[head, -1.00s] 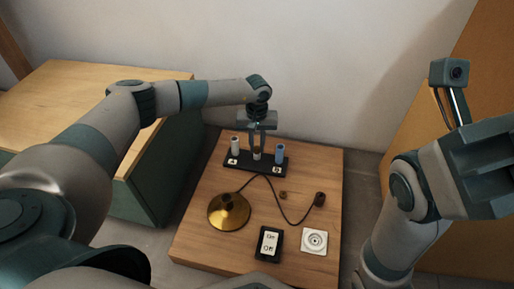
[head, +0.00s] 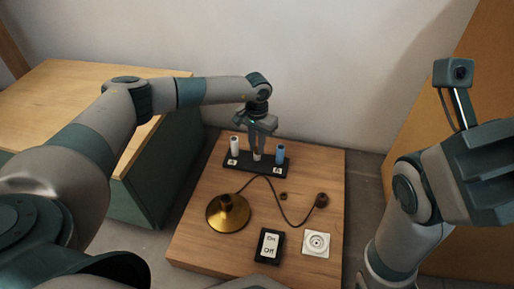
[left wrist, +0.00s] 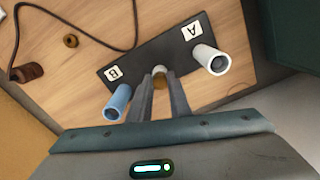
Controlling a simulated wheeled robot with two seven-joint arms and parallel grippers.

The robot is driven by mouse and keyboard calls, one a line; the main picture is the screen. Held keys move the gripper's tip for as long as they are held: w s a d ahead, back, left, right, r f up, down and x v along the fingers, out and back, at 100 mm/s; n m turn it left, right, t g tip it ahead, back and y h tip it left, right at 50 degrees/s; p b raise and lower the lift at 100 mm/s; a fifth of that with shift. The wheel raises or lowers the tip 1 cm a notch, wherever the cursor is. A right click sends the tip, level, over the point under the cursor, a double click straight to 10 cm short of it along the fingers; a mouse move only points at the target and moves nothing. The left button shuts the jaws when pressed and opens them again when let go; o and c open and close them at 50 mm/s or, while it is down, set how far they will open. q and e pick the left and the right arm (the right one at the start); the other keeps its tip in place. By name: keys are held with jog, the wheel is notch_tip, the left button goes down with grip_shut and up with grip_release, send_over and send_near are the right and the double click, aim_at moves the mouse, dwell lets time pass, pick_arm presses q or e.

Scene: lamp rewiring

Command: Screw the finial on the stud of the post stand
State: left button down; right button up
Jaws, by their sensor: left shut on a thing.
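The post stand is a black bar (head: 270,164) at the back of the wooden board, with a white post (head: 235,145), a blue post (head: 280,152) and a short middle post between them. My left gripper (head: 257,151) points down over the middle post, fingers closed around a small tan piece, likely the finial, which also shows between the fingertips in the left wrist view (left wrist: 160,71). The fingers hide most of it and the stud; I cannot tell how far it is seated. My right gripper (head: 490,170) is raised at the right edge, away from the stand, its jaws unclear.
A wall stands close behind.

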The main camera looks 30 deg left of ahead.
pick_arm(q)
jog(key=shift+s+a+f+m, duration=0.1)
jog(key=shift+m, duration=0.45)
jog(key=shift+a+f+m, duration=0.1)
jog(key=shift+m, duration=0.45)
jog(key=c, duration=1.6)
grip_release()
jog(key=shift+o, duration=0.2)
jog(key=shift+r, duration=0.1)
jog(key=shift+d, duration=0.1)
